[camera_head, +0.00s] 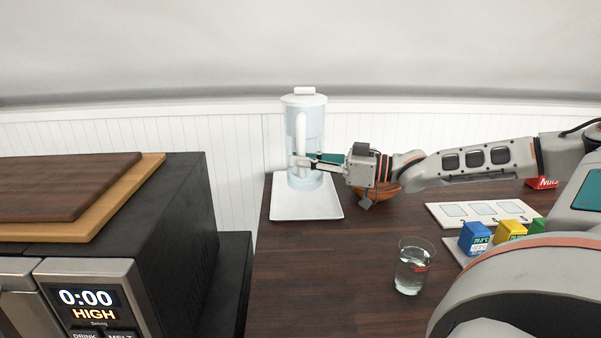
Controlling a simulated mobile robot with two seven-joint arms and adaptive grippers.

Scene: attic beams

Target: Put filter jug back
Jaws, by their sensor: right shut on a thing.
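The filter jug (305,118) is a tall, clear bluish jug with a white lid and a white handle. It is upright at the back of the dark table, over the white tray (306,212). I cannot tell whether its base touches the tray. My right gripper (300,161) reaches in from the right and is shut on the jug's handle. The handle's lower part is partly hidden by the fingers. My left gripper is not in view.
A glass of water (411,268) stands on the table (320,280) in front. A brown round thing (386,193) is partly behind my right wrist. Blue (474,238) and yellow (509,230) boxes and a white panel (470,211) are at right. A microwave (100,290) with wooden boards (70,185) stands left.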

